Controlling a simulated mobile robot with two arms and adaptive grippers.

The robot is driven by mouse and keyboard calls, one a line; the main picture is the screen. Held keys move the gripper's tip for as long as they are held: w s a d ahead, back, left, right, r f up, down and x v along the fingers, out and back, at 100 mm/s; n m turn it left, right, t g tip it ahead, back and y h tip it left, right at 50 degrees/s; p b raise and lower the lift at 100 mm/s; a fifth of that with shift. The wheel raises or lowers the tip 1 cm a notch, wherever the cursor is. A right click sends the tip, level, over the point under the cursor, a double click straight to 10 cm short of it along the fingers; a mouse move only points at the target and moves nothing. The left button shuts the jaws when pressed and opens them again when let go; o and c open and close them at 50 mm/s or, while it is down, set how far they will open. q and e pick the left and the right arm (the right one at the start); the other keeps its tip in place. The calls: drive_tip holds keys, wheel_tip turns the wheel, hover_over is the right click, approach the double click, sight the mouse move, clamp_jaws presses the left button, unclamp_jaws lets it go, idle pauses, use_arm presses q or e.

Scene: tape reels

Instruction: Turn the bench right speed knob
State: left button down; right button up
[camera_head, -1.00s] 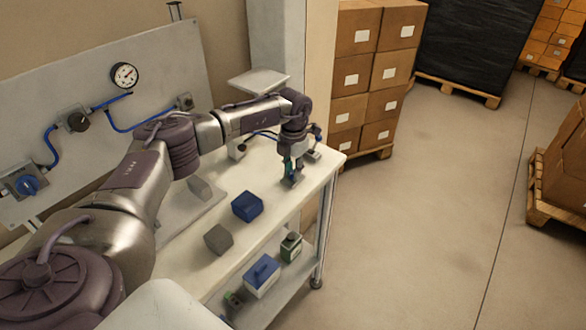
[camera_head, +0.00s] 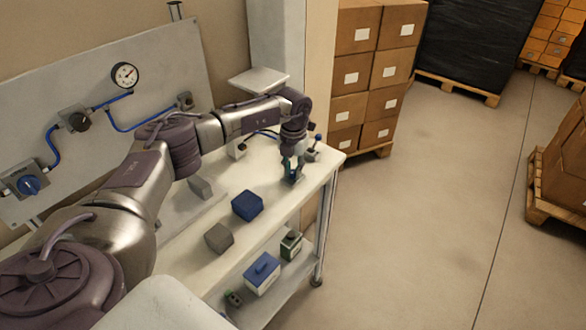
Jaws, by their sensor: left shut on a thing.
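My left gripper (camera_head: 292,174) points down at the far right end of the white bench (camera_head: 190,250). Its fingers are shut around a small control on a grey base there, which I take to be the right speed knob. The knob itself is mostly hidden by the fingers. A small grey box with a blue-tipped lever (camera_head: 314,147) stands just behind and to the right of the gripper. My right gripper is not in view.
A blue block (camera_head: 247,205) and a grey block (camera_head: 219,238) lie on the bench. A blue-lidded box (camera_head: 262,273) and a green bottle (camera_head: 291,245) stand on the lower shelf. A panel (camera_head: 160,75) with a gauge (camera_head: 125,75) stands behind. Stacked cartons (camera_head: 355,75) are beyond the bench.

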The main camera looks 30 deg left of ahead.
sight(294, 171)
use_arm(q)
drive_tip(key=c, duration=1)
unclamp_jaws()
wheel_tip(294, 171, up, 12)
